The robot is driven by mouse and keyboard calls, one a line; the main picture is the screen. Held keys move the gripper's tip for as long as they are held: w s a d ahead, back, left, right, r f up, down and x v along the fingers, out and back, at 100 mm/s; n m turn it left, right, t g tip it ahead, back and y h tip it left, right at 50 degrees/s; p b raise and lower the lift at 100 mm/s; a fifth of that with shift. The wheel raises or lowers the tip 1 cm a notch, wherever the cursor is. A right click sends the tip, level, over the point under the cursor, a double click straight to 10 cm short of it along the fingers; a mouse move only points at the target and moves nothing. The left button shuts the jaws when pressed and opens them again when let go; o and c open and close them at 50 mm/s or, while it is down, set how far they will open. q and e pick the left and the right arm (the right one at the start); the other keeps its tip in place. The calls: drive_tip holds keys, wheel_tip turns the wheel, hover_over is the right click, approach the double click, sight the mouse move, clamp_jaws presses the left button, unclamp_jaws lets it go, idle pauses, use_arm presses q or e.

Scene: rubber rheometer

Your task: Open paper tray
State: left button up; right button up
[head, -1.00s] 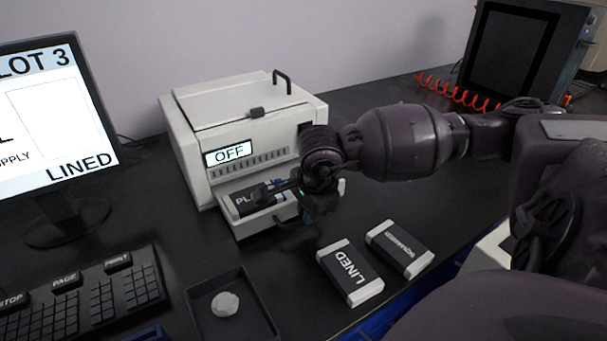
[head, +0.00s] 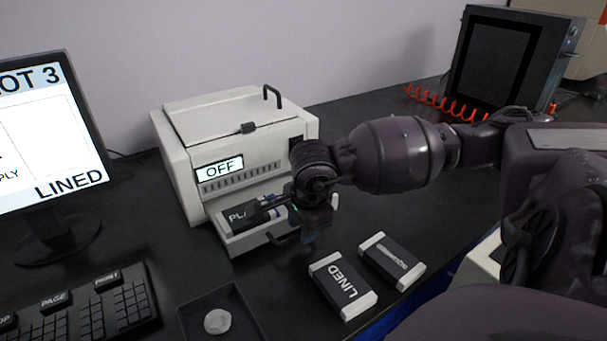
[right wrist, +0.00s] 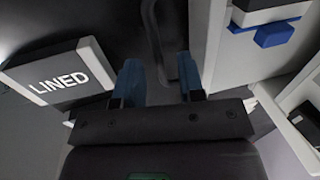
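The off-white printer (head: 180,150) with an "OFF" display stands against the wall. Its low front paper tray (head: 238,246) sticks out a little and holds a dark pack (head: 242,214) lettered "PLA", partly hidden by my right arm. A dark handle (head: 284,238) is on the tray front. My right gripper (head: 308,238) points down just in front of the tray, beside the handle. In the right wrist view its blue fingers (right wrist: 159,84) are apart, with the dark curved handle (right wrist: 157,45) ahead between them. I cannot tell whether they touch it. My left gripper is out of view.
A "LINED" pack (head: 343,285) and another dark pack (head: 392,260) lie right of the gripper, near the table edge. A small black tray (head: 250,318) with a whitish lump (head: 217,321), a keyboard (head: 95,315) and a monitor (head: 45,140) are at left.

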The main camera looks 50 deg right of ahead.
wheel_tip(320, 180, up, 10)
drive_tip(key=s+p, duration=0.1)
drive_tip(key=p, duration=0.1)
drive_tip(key=shift+s+a, duration=0.2)
drive_tip(key=shift+s, duration=0.2)
drive_tip(key=shift+r, duration=0.1)
